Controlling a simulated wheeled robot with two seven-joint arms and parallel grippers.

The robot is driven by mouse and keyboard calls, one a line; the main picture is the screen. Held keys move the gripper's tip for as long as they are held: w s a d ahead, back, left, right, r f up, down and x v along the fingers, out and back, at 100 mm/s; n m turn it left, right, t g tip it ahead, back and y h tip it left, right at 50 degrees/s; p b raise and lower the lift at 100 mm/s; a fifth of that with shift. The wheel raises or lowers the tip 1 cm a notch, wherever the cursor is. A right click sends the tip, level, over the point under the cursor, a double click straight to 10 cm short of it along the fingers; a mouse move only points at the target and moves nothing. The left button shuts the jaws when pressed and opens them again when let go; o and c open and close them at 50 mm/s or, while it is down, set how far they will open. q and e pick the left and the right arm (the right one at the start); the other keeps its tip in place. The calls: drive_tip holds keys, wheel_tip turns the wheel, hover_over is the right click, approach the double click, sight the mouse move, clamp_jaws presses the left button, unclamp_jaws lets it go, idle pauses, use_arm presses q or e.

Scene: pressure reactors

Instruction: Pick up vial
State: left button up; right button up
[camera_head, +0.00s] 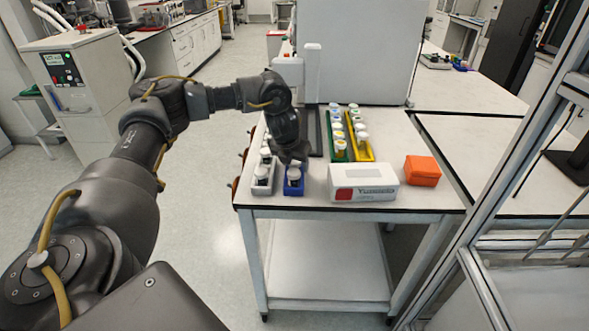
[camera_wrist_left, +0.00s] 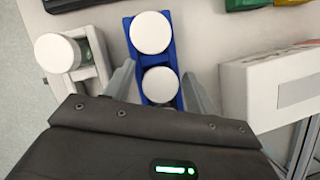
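A blue rack (camera_head: 294,190) stands at the front left of the table and holds white-capped vials; one vial (camera_head: 293,175) shows at its front. In the left wrist view, two white caps sit in the blue rack (camera_wrist_left: 166,56): a farther vial (camera_wrist_left: 151,32) and a nearer vial (camera_wrist_left: 160,84). My left gripper (camera_head: 292,158) is over the blue rack. In the left wrist view its open fingers (camera_wrist_left: 159,82) lie on either side of the nearer vial, with a gap on both sides. The nearer vial's body is hidden beneath its cap. My right gripper is out of view.
A pale rack (camera_head: 263,188) with white-capped vials stands just left of the blue one. A white labelled box (camera_head: 362,183) is close on the right, with an orange box (camera_head: 423,170) beyond. Green (camera_head: 338,155) and yellow (camera_head: 363,154) racks stand behind.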

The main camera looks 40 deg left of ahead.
use_arm(q)
drive_tip(key=c, duration=0.9)
